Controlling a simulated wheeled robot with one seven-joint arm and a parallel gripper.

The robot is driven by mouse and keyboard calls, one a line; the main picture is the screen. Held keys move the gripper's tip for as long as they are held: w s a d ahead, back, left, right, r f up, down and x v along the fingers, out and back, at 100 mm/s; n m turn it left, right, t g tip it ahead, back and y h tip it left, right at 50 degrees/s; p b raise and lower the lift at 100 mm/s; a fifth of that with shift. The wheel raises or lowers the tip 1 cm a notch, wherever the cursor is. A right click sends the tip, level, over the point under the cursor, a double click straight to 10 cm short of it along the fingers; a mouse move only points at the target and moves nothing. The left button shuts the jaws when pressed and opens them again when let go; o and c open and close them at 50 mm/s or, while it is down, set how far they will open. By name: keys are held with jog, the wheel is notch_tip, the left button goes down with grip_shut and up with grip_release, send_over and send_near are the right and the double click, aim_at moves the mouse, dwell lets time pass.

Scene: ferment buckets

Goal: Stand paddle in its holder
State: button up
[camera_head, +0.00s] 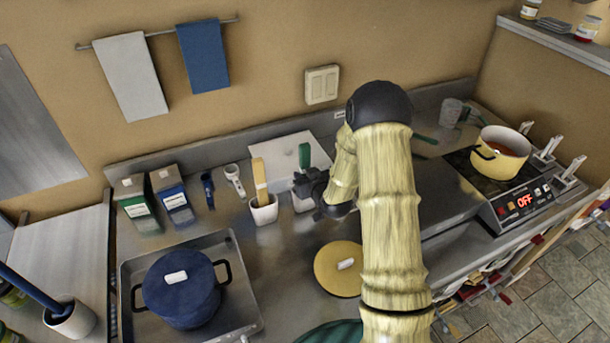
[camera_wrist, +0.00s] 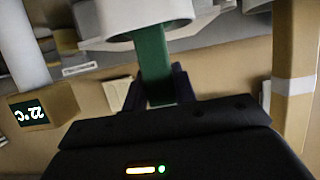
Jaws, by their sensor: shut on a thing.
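The green paddle (camera_head: 304,156) stands roughly upright at the back of the counter, its top showing above my gripper. My gripper (camera_head: 311,185) is shut on it; in the wrist view the green shaft (camera_wrist: 155,65) runs between the two dark fingers (camera_wrist: 160,92). A white holder (camera_head: 302,203) is just below, partly hidden by my gripper. In the upside-down wrist view the paddle's lower part meets the mouth of this white holder (camera_wrist: 125,14); how deep it sits is hidden.
A wooden paddle (camera_head: 259,174) stands in another white holder (camera_head: 264,212) close on the left. A round tan lid (camera_head: 338,270) lies in front. A blue pot (camera_head: 180,290) sits on a tray at left. A hob with a yellow pot (camera_head: 500,155) is at right.

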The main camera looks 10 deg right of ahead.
jog(key=o, duration=1.1)
jog(key=v, duration=1.2)
jog(key=shift+r+b, duration=0.3)
jog(key=shift+b, duration=0.1)
